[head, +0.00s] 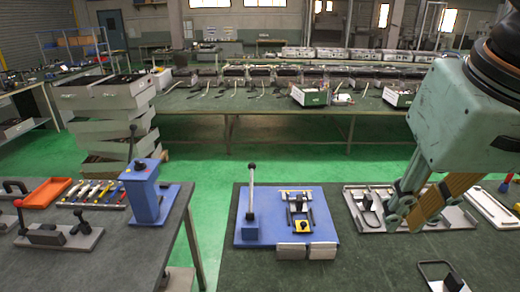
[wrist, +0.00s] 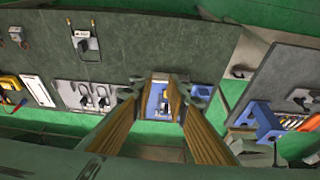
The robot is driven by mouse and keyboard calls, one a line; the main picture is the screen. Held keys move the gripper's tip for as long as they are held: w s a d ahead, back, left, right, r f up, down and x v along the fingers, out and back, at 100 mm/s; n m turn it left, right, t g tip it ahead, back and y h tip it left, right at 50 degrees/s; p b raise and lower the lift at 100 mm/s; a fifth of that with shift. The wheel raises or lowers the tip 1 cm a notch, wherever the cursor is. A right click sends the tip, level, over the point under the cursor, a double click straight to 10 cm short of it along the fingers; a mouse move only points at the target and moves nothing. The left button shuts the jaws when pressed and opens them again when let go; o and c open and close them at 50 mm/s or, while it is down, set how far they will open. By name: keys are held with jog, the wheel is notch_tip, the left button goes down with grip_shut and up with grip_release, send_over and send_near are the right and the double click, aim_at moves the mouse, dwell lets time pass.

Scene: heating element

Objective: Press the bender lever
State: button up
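A blue base plate (head: 270,230) lies on the right-hand table. An upright metal lever (head: 251,190) with a black grip rises from a blue block at its left side; it looks like the bender lever. A small black and yellow fixture (head: 299,208) sits on the plate to the right of the lever. My gripper (head: 404,220) points down over the table, well to the right of the lever and touching nothing I can make out. In the wrist view my gripper (wrist: 154,92) has its fingers apart, with part of the blue plate (wrist: 152,103) visible between and beyond them.
A grey plate with black-handled fixtures (head: 370,204) lies behind my gripper. A small bracket (head: 447,282) is at the front right. A blue stand with a black knob (head: 146,192) is on the left table, across a gap. The table front between is bare.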

aim_at(251, 164)
jog(key=w+a+r, duration=0.1)
jog(key=w, duration=0.4)
jog(key=w+a+r+p, duration=0.1)
jog(key=w, duration=0.4)
jog(key=w+a+r, duration=0.1)
jog(key=w+r, duration=0.1)
jog(key=w, duration=0.3)
jog(key=shift+w+a+p, duration=0.15)
jog(key=shift+a+p, duration=0.15)
jog(key=shift+p, duration=0.1)
grip_shut()
jog(key=w+a+f+p, duration=0.15)
jog(key=w+a, duration=0.35)
jog(key=w, duration=0.5)
jog(key=w+a+f+p, duration=0.15)
jog(key=w+a, duration=0.35)
jog(key=w, duration=0.5)
jog(key=w+a+f+p, duration=0.1)
jog(key=w+a+f, duration=0.3)
jog(key=w, duration=0.5)
jog(key=w+a+f+p, duration=0.2)
jog(key=w+a+f, duration=0.7)
jog(key=w+a, duration=0.3)
jog(key=shift+w+f+n, duration=0.3)
jog(key=shift+w+f, duration=0.1)
